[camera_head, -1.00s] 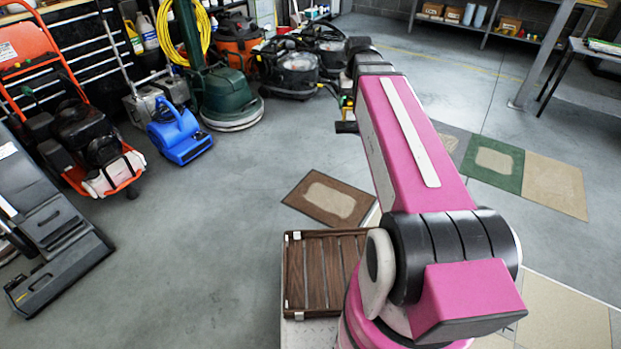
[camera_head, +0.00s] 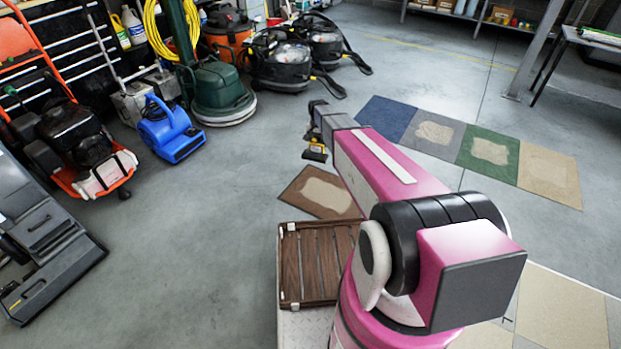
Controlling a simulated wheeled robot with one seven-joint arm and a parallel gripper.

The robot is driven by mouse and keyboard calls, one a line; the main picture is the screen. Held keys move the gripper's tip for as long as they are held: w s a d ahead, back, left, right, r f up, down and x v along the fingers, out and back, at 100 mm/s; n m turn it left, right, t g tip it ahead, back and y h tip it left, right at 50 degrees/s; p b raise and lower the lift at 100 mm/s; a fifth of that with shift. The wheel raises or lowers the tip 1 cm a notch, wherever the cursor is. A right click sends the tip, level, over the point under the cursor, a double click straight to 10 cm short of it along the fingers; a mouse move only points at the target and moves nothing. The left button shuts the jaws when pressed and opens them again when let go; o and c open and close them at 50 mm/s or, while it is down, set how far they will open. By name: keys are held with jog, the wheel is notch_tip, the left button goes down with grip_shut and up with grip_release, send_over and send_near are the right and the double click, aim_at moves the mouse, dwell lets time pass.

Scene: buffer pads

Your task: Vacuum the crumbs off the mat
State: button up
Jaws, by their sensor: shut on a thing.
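My gripper (camera_head: 316,138) is at the far end of my pink arm, small and partly hidden. It is shut on a small black and yellow tool (camera_head: 316,153), probably the vacuum, which hangs below it. The tool is near the far edge of a brown mat (camera_head: 291,203); I cannot tell its height above the floor. The brown mat has a pale, rough patch (camera_head: 326,196) in its middle, and my arm hides its right part. Single crumbs are too small to make out.
A row of blue (camera_head: 385,118), grey (camera_head: 415,146), green (camera_head: 468,154) and beige mats (camera_head: 535,158) lies at right. A slatted wooden tray (camera_head: 315,262) is in front. A blue blower (camera_head: 170,130), floor machines and black vacuums (camera_head: 280,62) stand at the back left. Open floor lies between.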

jog(key=w+a+f+m, duration=0.1)
jog(key=f, duration=1.2)
jog(key=w+a+f+m, duration=0.1)
jog(key=a+f, duration=0.1)
jog(key=f, duration=1.2)
jog(key=shift+w+a, duration=0.15)
jog(key=shift+w, duration=0.15)
